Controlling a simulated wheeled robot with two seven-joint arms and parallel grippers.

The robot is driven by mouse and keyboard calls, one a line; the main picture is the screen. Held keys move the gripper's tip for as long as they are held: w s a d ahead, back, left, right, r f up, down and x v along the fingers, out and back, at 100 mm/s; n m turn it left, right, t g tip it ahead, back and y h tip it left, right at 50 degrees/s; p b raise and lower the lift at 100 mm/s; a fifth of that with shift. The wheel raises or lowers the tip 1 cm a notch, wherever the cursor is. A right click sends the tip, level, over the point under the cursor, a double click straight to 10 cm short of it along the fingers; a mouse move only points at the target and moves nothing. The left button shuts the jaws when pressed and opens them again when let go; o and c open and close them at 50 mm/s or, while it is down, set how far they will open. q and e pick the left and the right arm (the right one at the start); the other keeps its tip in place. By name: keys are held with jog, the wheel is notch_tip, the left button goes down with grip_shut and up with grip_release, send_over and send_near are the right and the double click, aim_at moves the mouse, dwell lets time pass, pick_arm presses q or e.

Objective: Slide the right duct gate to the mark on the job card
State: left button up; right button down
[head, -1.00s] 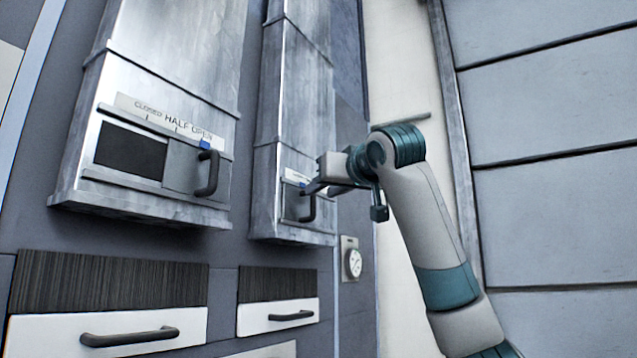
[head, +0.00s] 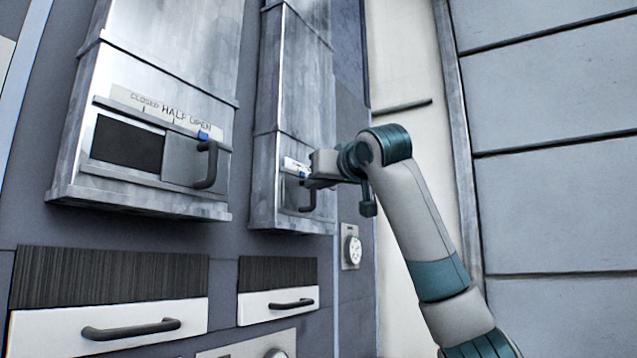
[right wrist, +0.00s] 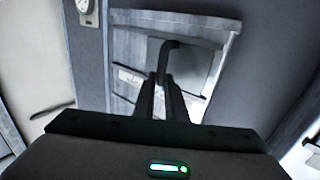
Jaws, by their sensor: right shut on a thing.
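The right duct gate is a small grey plate (right wrist: 193,68) with a dark upright handle (head: 308,199) on the lower front of the right metal duct (head: 293,90). My right gripper (head: 312,182) is at that handle. In the right wrist view, which looks upside down, both fingers (right wrist: 162,84) are together on the handle (right wrist: 164,60). A white scale strip (head: 296,165) sits above the gate, partly hidden by the gripper; its marks are too small to read. No job card can be made out. My left gripper is out of view.
The left duct has its own gate (head: 187,160), with a dark opening beside it and a CLOSED, HALF, OPEN scale (head: 172,112). Drawers (head: 276,304) and a dial (head: 351,247) are below. A pale panelled wall (head: 550,90) stands right of my arm.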

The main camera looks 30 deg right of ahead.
jog(key=w+d+p, duration=0.3)
jog(key=w+d, duration=0.1)
jog(key=d, duration=0.4)
jog(key=shift+w+d+r+p, duration=0.2)
jog(key=shift+w+d+p, duration=0.05)
jog(key=shift+w+p, duration=0.15)
jog(key=c, duration=2)
grip_release()
jog(key=shift+d, duration=0.1)
jog(key=shift+o, duration=1)
jog(key=shift+w+d, duration=0.1)
jog(key=shift+w+f, duration=0.1)
jog(key=shift+f, duration=0.1)
jog(key=s+b, duration=0.8)
jog(key=s, duration=0.9)
jog(key=shift+s+a+b, duration=0.2)
jog(key=shift+a+b, duration=0.15)
jog(key=shift+a, duration=0.1)
